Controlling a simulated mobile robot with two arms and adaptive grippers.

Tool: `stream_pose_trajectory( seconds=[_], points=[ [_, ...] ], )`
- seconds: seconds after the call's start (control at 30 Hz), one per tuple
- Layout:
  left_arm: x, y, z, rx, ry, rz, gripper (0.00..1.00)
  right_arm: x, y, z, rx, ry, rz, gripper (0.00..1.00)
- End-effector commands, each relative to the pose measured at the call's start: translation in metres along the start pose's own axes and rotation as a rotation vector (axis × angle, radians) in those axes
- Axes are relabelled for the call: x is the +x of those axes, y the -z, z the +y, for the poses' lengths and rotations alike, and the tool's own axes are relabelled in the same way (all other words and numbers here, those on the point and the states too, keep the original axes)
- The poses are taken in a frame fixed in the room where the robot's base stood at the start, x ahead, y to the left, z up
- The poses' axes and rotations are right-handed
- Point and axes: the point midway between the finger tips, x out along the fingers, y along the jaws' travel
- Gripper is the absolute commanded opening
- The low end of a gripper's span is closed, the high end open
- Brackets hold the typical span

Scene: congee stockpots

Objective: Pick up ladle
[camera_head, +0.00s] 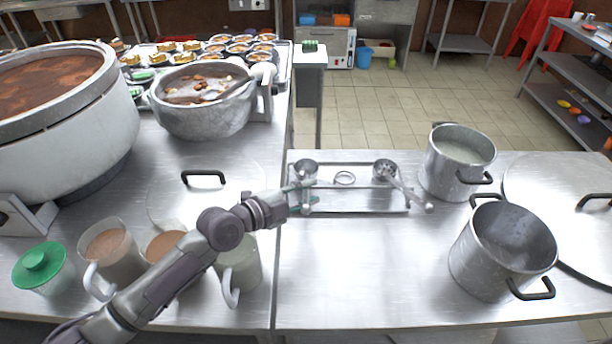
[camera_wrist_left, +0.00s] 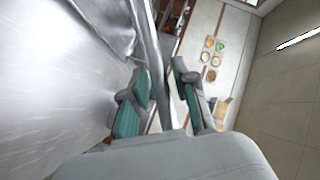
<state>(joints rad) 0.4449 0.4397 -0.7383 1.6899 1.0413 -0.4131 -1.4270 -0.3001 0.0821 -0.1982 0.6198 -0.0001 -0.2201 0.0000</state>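A metal ladle (camera_head: 305,169) lies at the left end of a low metal rack (camera_head: 345,208) on the counter, its bowl towards the back. My left gripper (camera_head: 303,197) is at the rack's left end, just in front of the ladle's bowl. In the left wrist view its teal-padded fingers (camera_wrist_left: 162,100) stand apart. A shiny metal strip (camera_wrist_left: 155,50), which looks like the ladle's handle, runs between them; I see no clear grip on it. The gripper hides part of the handle in the head view. My right gripper is not in view.
A slotted spoon (camera_head: 384,169) lies at the rack's right end. Two stockpots (camera_head: 457,163) (camera_head: 503,250) stand to the right. Jugs (camera_head: 112,258) stand near my left arm. A wok-like pot (camera_head: 205,118) and large stockpot (camera_head: 65,150) are at left. The counter before the rack is clear.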

Motion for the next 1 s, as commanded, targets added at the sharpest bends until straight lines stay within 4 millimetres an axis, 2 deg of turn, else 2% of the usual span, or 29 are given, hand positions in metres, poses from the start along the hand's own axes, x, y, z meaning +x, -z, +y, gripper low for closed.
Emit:
stream_pose_trajectory(
  seconds=[0.03, 0.13, 0.73, 0.87, 1.0],
  points=[
    [0.0, 0.0, 0.0, 0.0, 0.0, 0.0, 0.15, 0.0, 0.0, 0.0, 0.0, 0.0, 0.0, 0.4],
    [0.0, 0.0, 0.0, 0.0, 0.0, 0.0, 0.0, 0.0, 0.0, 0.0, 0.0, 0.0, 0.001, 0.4],
    [-0.001, 0.001, -0.002, 0.001, 0.002, 0.001, 0.0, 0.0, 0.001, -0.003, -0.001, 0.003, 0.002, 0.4],
    [-0.002, 0.005, -0.009, 0.002, 0.003, 0.002, 0.0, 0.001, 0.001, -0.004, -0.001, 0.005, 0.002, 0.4],
    [-0.006, 0.015, -0.024, 0.005, 0.005, 0.003, 0.0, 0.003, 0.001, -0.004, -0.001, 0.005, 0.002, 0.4]
  ],
)
